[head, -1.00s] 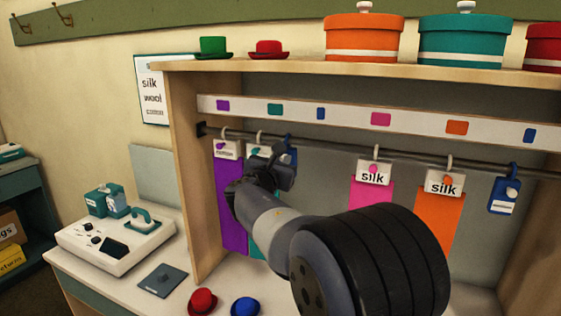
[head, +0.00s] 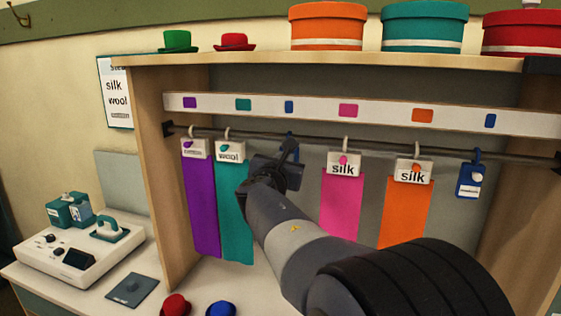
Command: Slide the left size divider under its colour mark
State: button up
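The left size divider (head: 290,138) is a blue tag hooked on the rail, mostly hidden behind my gripper. Only its hook and a thin blue strip show. It hangs about below the left blue mark (head: 289,107) on the white strip. My gripper (head: 290,152) is at the divider, overlapping it in the picture. Its fingertips are dark and small, so I cannot tell whether they are closed on the divider. The right blue divider (head: 471,180) hangs at the right, below and slightly left of the right blue mark (head: 490,121).
On the rail (head: 382,151), purple (head: 201,205) and teal (head: 235,215) cloths hang left of my gripper. Pink (head: 341,210) and orange (head: 405,215) cloths hang to its right. The rail is bare between the divider and the pink cloth. Hat boxes (head: 425,28) stand on the shelf above.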

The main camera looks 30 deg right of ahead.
jog(key=o, duration=0.5)
jog(key=shift+c, duration=0.2)
jog(key=b+v, duration=0.1)
jog(key=v, duration=0.9)
jog(key=shift+s+a, duration=0.25)
jog(key=shift+a, duration=0.1)
jog(key=p+x, duration=0.1)
jog(key=x, duration=1)
jog(key=shift+w+a, duration=0.3)
jog(key=shift+a, duration=0.05)
jog(key=shift+s, duration=0.1)
